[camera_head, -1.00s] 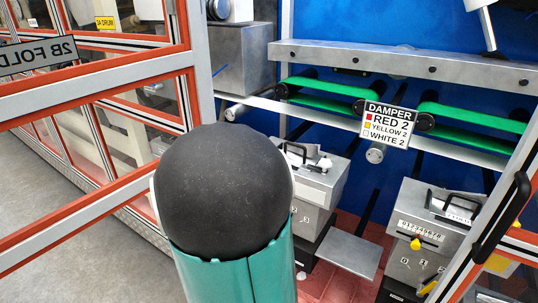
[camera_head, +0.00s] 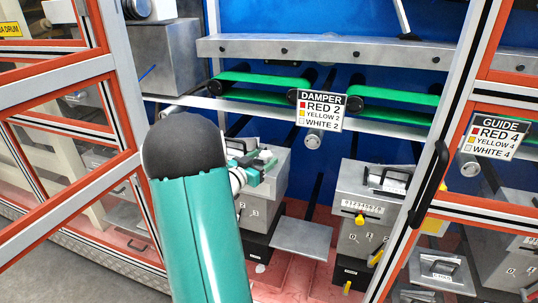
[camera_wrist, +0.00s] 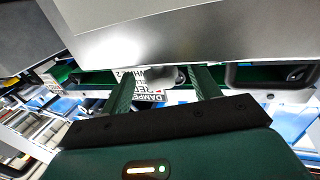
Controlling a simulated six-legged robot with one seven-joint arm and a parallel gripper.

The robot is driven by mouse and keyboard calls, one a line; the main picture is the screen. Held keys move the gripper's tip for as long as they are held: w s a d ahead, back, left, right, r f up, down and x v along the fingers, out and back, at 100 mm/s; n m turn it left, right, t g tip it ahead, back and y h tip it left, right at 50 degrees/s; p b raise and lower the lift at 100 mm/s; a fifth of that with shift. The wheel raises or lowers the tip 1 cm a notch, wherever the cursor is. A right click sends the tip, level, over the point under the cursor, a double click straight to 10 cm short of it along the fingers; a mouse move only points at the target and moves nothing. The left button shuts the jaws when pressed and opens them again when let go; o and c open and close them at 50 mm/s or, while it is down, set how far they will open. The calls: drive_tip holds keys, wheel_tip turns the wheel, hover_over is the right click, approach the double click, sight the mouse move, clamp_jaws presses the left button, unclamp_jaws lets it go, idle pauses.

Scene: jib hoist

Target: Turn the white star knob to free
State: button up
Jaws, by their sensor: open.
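My gripper (camera_head: 262,168) shows beyond my teal arm, near the top of the left grey box (camera_head: 270,193) in the head view. In the wrist view its two dark green fingers (camera_wrist: 163,82) are apart with nothing held between them. A smooth grey metal surface (camera_wrist: 180,35) fills the top of the wrist view, close to the fingers. I cannot make out the white star knob with certainty. A small white piece (camera_head: 260,268) shows low by the left box, its shape too small to tell. My arm hides part of the box's left side.
A right grey box (camera_head: 370,205) carries a yellow knob (camera_head: 360,219). A grey plate (camera_head: 302,237) lies between the boxes. A framed door with a black handle (camera_head: 428,183) stands at right.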

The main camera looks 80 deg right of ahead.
sight(269, 154)
drive_tip(key=x, duration=0.4)
drive_tip(key=c, duration=1)
